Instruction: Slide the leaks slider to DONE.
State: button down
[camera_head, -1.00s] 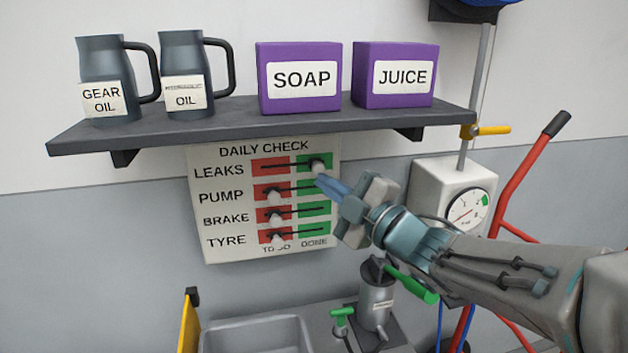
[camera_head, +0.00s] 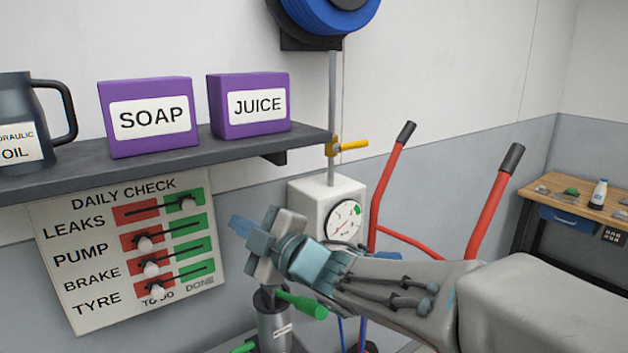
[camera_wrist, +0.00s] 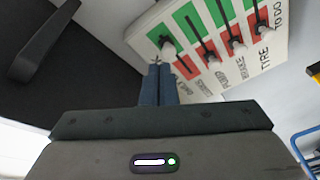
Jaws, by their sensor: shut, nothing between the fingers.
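The DAILY CHECK board (camera_head: 85,305) hangs on the wall under the shelf, with rows LEAKS, PUMP, BRAKE and TYRE. The leaks slider knob (camera_head: 188,203) is in the green DONE field, towards the right of its slot. The other knobs, such as the pump knob (camera_head: 144,243), are in the red TO DO fields. My gripper (camera_head: 236,222) is shut and empty, to the right of the board and apart from the leaks knob in the head view. In the wrist view my blue fingers (camera_wrist: 158,85) are together, with the leaks knob (camera_wrist: 168,50) just beyond their tips.
The dark shelf (camera_head: 300,138) above the board carries a SOAP box (camera_head: 150,118), a JUICE box (camera_head: 249,104) and an oil jug (camera_head: 18,110). A gauge box (camera_head: 305,200) and a red hand truck (camera_head: 490,205) stand to the right. A green-handled pump (camera_head: 275,330) is below my gripper.

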jog(key=d+f+m+h, duration=0.5)
jog(key=d+m+h, duration=0.2)
jog(key=d, duration=0.3)
jog(key=d+f+m+h, duration=0.6)
jog(key=d+m, duration=0.1)
jog(key=d, duration=0.4)
jog(key=s+d+f+m+g+h, duration=0.1)
jog(key=s+d+f+m+g, duration=0.3)
jog(key=s, duration=0.4)
jog(key=s+d+f+m+g, duration=0.4)
jog(key=s+f, duration=0.1)
jog(key=s, duration=0.3)
jog(key=shift+s+h, duration=0.35)
jog(key=shift+h, duration=0.05)
jog(key=shift+a, duration=0.2)
